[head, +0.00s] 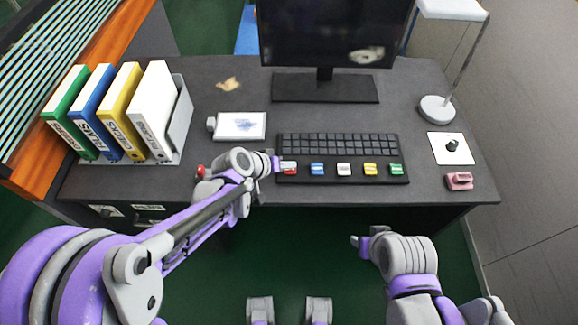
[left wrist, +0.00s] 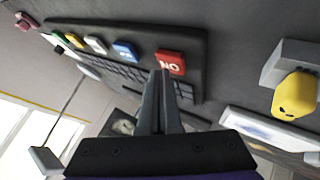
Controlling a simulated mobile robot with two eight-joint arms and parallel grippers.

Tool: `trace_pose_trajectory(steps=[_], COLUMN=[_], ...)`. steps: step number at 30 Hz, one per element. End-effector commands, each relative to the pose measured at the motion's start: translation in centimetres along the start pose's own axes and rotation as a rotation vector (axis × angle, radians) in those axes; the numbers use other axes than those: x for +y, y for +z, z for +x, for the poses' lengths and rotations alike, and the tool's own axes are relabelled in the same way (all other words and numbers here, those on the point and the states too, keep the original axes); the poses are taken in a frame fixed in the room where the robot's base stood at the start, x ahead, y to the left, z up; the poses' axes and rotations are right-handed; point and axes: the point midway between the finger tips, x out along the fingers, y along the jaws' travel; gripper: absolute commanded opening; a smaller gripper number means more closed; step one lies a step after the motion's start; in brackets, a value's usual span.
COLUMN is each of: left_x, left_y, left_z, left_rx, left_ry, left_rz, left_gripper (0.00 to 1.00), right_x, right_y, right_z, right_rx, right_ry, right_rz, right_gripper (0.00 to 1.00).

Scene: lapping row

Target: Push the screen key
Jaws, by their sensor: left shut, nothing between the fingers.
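A black keyboard (head: 340,145) lies in the middle of the desk, with a front row of coloured keys. They are a red key (head: 289,168), a blue key (head: 318,170), a white key (head: 344,170), a yellow key (head: 370,170) and a green key (head: 396,170). In the left wrist view the red key (left wrist: 171,62) reads "NO"; I cannot read which key says screen. My left gripper (head: 276,165) is shut and empty, its tips at the red key's left side; I cannot tell if they touch. My right gripper (head: 360,241) hangs before the desk, its fingers unclear.
A monitor (head: 325,88) stands behind the keyboard. A white tablet-like box (head: 240,126) and several binders (head: 118,110) are left. A lamp base (head: 436,109), a black knob on a white plate (head: 451,146) and a pink block (head: 459,181) are right. The wrist view shows a yellow part (left wrist: 295,95).

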Motion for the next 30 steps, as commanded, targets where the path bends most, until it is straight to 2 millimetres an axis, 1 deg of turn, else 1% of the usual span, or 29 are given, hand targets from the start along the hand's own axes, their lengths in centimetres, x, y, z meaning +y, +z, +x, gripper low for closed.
trace_pose_trajectory(steps=[7, 23, 30], left_x=[0.3, 3.0, 3.0], left_y=[-0.4, -3.0, -3.0], left_z=[-0.5, -4.1, -4.2], left_rx=[0.001, 0.001, 0.0], left_ry=[0.0, 0.0, 0.0], left_rz=[0.0, 0.001, 0.0], left_gripper=[0.0, 0.0, 0.0], right_x=[0.0, 0.0, 0.0], right_y=[-0.3, -2.5, -2.5], right_z=[-0.5, -3.8, -3.9], right_rx=[0.002, 0.016, 0.016], right_ry=[0.0, 0.0, 0.0], right_rz=[0.0, 0.0, 0.0], right_gripper=[0.5, 0.5, 0.5])
